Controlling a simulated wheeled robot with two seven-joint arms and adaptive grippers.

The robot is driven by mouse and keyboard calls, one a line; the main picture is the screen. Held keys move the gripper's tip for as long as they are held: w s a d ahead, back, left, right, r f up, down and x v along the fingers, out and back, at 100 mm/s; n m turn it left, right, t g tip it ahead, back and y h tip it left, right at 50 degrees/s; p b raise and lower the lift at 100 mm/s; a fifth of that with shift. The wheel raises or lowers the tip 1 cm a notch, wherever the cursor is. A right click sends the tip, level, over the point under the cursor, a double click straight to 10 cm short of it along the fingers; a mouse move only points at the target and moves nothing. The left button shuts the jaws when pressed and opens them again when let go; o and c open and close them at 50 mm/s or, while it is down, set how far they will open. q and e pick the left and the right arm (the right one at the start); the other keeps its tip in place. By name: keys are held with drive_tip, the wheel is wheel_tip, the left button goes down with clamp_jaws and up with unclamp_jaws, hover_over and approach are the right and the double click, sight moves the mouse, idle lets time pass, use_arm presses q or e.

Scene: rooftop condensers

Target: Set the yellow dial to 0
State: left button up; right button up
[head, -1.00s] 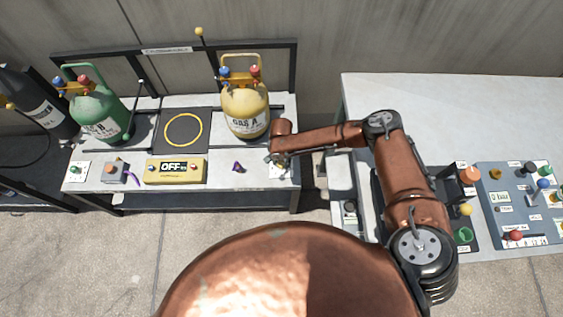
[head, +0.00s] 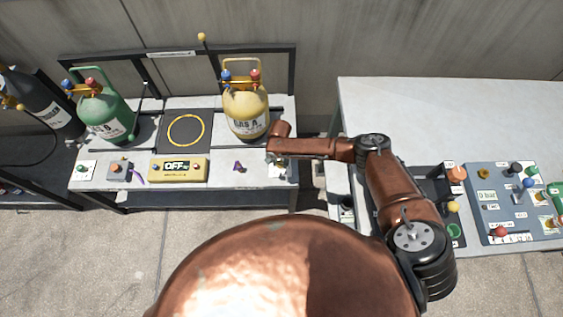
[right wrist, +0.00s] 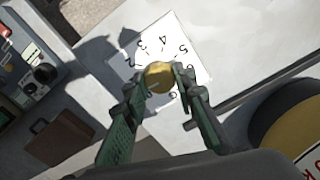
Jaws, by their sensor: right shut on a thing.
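The yellow dial (right wrist: 158,77) shows in the right wrist view on a white plate (right wrist: 195,45) with black numerals, of which 2, 3, 4 and 5 can be read. My right gripper (right wrist: 162,80) is shut on the dial, with a green finger at either side of it. Which numeral the dial points to cannot be told. In the head view my right gripper (head: 275,160) is at the front right corner of the workbench (head: 215,173), and its hand hides the dial there. My left gripper is not in view.
A yellow GAS A cylinder (head: 245,112) stands just behind the right gripper. A green cylinder (head: 105,118), a yellow OFF box (head: 178,169) and a purple knob (head: 239,167) are further left. A grey control panel (head: 515,200) lies on the right table.

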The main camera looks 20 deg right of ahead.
sight(280, 163)
drive_tip(key=n+p, duration=0.1)
drive_tip(key=p, duration=0.2)
drive_tip(key=shift+s+a+r, duration=0.1)
drive_tip(key=shift+r, duration=0.1)
drive_tip(key=shift+f+n+p, duration=0.1)
drive_tip(key=shift+n+p, duration=0.4)
drive_tip(key=shift+n, duration=0.1)
drive_tip(key=shift+f+n, duration=0.15)
drive_tip(key=shift+n, duration=0.55)
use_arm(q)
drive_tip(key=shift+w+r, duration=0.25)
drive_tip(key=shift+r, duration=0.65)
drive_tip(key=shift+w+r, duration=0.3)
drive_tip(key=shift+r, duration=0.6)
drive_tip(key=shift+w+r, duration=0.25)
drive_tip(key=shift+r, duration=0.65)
use_arm(e)
drive_tip(key=shift+n, duration=1.5)
drive_tip(key=o, duration=1.2)
drive_tip(key=shift+c, duration=0.2)
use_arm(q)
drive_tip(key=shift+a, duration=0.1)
use_arm(e)
wheel_tip(280, 163, up, 12)
